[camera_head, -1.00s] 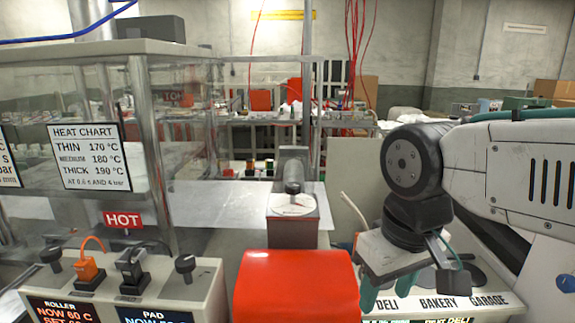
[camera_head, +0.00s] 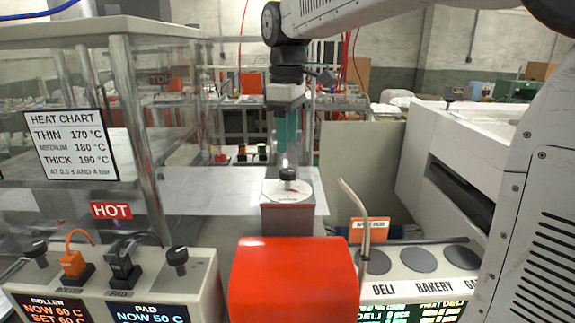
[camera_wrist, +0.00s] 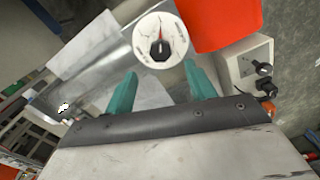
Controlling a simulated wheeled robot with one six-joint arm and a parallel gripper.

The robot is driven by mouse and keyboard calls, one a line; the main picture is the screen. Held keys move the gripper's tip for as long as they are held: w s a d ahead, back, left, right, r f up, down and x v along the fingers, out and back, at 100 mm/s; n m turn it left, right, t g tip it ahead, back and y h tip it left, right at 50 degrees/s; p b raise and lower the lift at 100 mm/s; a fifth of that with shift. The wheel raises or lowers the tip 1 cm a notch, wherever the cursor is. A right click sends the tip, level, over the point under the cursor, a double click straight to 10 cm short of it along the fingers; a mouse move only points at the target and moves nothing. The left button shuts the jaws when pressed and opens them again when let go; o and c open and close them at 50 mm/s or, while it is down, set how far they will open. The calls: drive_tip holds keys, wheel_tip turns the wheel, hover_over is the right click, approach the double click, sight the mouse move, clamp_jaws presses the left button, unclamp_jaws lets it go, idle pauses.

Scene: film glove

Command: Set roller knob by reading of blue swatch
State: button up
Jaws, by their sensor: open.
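The roller knob (camera_head: 36,250) is a black knob at the left end of the beige console, above the display (camera_head: 55,311) reading ROLLER NOW 60 C, SET 60. My gripper (camera_head: 287,158) is open and empty, pointing down with teal fingers above a round white dial (camera_head: 275,194) with a black knob (camera_head: 288,175). In the wrist view the dial (camera_wrist: 152,57) lies just beyond and between the apart fingertips (camera_wrist: 164,76); its black pointer knob (camera_wrist: 160,48) has a red tip. I cannot make out a blue swatch.
The heat chart (camera_head: 70,145) reads thin 170, medium 180, thick 190 °C. A HOT sign (camera_head: 111,210) hangs below it. A second knob (camera_head: 178,258) stands by the PAD display (camera_head: 152,313). A red cover (camera_head: 294,280) stands in front. The DELI, BAKERY, GARAGE panel (camera_head: 425,287) is at right.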

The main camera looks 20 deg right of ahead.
sight(288, 170)
wheel_tip(288, 170, down, 7)
drive_tip(key=shift+f, duration=0.1)
idle(0.3)
drive_tip(key=c, duration=1)
